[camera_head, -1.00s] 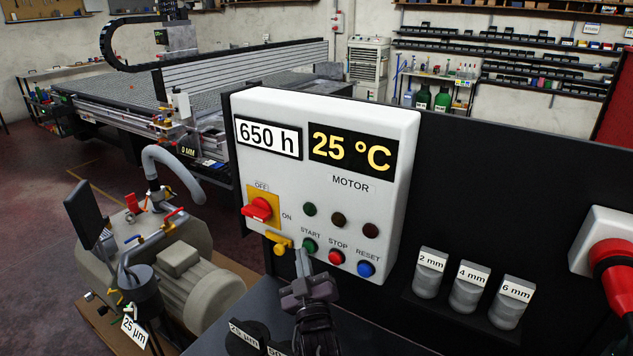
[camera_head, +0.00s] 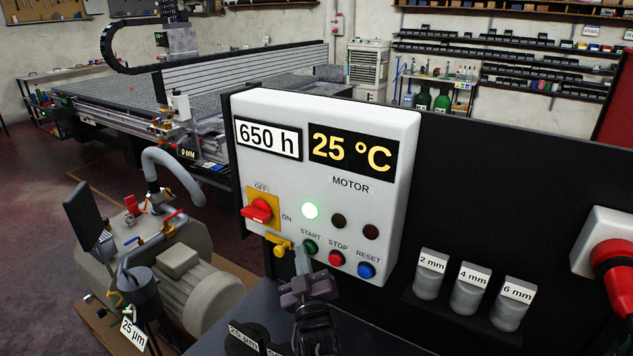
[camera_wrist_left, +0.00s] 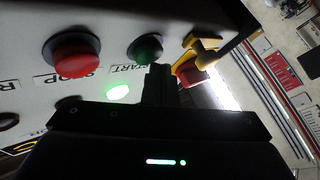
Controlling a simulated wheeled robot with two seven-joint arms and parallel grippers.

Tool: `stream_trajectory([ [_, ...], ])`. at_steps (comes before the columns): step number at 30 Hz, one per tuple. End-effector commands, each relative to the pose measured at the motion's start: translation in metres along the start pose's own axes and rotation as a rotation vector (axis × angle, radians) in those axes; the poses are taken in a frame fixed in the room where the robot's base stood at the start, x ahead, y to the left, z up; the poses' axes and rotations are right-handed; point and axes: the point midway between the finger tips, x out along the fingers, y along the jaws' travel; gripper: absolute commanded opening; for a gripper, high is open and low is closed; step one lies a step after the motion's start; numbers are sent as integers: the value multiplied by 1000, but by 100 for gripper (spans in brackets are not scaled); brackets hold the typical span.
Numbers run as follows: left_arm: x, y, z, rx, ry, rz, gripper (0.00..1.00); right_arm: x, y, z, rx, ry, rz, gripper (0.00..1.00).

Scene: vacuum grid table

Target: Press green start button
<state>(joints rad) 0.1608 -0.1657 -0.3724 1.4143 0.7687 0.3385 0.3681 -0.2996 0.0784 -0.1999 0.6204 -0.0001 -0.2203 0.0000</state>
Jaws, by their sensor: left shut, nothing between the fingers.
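The green START button (camera_head: 310,247) is on the lower row of the white control box (camera_head: 408,150). It also shows in the left wrist view (camera_wrist_left: 147,48), just above the fingertips. My left gripper (camera_head: 302,262) is shut and empty. Its fingertips are right at the lower left of the START button; I cannot tell whether they touch it. The green lamp (camera_head: 310,210) above the button is lit. The red STOP button (camera_head: 336,257) and blue RESET button (camera_head: 366,270) sit to its right. My right gripper is not in view.
A red rotary switch (camera_head: 258,211) on a yellow plate and a yellow valve handle (camera_head: 279,246) are close on the left. Grey labelled cylinders (camera_head: 468,291) and a red plug (camera_head: 612,268) are to the right.

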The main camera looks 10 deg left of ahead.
Motion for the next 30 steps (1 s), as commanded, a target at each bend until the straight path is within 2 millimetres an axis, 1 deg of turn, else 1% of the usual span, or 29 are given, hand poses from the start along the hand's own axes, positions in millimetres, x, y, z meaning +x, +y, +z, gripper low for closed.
stream_trajectory([
  [1, -7, 4, 4, -10, -15, -1, 0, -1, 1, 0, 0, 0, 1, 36],
  [9, -10, 2, 4, -8, -19, -1, 0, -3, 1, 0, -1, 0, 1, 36],
  [14, -19, -4, -5, -7, -19, -1, 0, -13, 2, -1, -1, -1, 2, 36],
  [24, -41, -23, -23, -5, -15, -2, 0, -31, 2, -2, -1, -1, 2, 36],
  [30, -48, -29, -27, -4, -13, 0, 0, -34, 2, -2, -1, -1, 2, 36],
])
